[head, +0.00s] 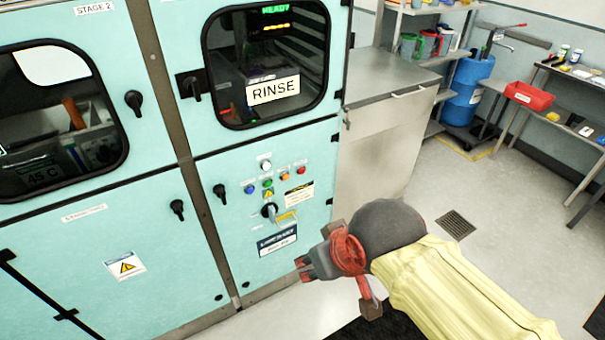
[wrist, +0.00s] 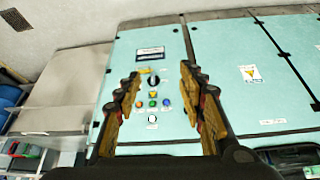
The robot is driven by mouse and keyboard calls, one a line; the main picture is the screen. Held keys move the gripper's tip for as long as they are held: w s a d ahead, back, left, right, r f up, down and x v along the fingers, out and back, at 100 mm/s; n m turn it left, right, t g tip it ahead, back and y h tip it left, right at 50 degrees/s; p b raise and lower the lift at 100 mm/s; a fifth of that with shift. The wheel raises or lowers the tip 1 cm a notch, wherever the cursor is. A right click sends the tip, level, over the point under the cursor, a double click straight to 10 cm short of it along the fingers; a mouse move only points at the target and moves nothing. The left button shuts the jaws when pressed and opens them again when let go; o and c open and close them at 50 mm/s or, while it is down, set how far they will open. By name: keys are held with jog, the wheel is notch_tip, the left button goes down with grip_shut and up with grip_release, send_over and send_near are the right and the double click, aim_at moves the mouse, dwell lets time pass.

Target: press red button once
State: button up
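The red button (head: 301,170) is at the right end of a row of small buttons on the turquoise machine's lower front panel in the head view. My gripper (head: 305,267) is below and to the right of it in that view, apart from the panel. In the wrist view, which shows the panel upside down, my gripper (wrist: 159,72) has its two fingers spread with nothing between them. The red button cannot be made out there; the left finger covers part of the button row.
Blue (head: 250,189), green (head: 267,183), orange (head: 285,176) and white (head: 265,165) buttons sit close by, with a black rotary knob (head: 269,210) below. A steel cabinet (head: 385,135) stands right of the machine. The floor (head: 500,185) farther right is clear.

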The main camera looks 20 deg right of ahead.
jog(key=c, duration=0.4)
